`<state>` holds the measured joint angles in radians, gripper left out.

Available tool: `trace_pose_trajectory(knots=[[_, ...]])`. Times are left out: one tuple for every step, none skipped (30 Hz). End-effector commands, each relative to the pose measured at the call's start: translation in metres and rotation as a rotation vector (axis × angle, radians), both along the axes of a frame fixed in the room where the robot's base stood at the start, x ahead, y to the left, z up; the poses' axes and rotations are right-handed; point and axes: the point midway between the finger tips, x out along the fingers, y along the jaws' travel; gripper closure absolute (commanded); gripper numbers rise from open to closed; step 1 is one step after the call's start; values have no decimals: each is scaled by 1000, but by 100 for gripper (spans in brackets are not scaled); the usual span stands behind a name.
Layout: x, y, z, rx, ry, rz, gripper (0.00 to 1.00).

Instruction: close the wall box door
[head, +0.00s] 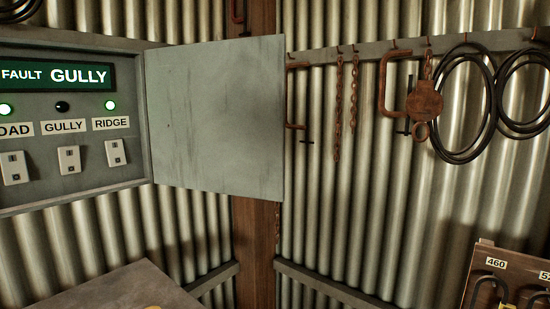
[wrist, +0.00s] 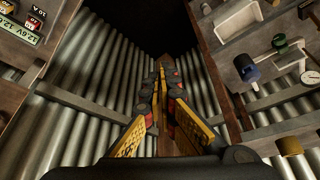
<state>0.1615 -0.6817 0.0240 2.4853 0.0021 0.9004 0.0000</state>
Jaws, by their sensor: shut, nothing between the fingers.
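The wall box (head: 75,120) is a grey cabinet on the corrugated wall at the left of the head view. Its door (head: 215,118) is a plain grey panel, hinged at the box's right side and standing open out to the right. The box's inside shows a lit "FAULT GULLY" sign, indicator lights and switches. My gripper (wrist: 163,75) shows in the wrist view with its yellow and black fingers close together and nothing between them.
A rail (head: 335,54) right of the door carries rusty chains, clamps and coiled black cables (head: 463,105). A grey surface (head: 120,288) lies below the box. A board with numbered labels (head: 485,262) stands at lower right. Shelves with small items (wrist: 270,75) show in the wrist view.

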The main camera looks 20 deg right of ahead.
Motion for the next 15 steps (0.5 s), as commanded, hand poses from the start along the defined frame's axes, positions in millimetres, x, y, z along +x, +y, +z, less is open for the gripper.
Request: trace_pose_trajectory(knots=[[7,-16,20,25,26,-72,100],[12,-22,26,50,36,-112,100],[18,-28,35,96,49,-167,100],[23,-32,40,136,60,-210,100],[29,-35,47,181,70,-252,100],[38,-39,57,245,78,-307,100],[45,-42,65,299,84,-348,100],[54,-45,74,357,84,-389,100],[67,-49,87,440,85,-440,100],[78,-52,98,507,81,-475,100],[89,-55,109,574,72,-506,100],[105,-60,125,662,56,-542,100],[116,-63,138,728,41,-562,100],[128,-67,150,792,25,-579,100],[144,-74,169,877,-4,-595,100]])
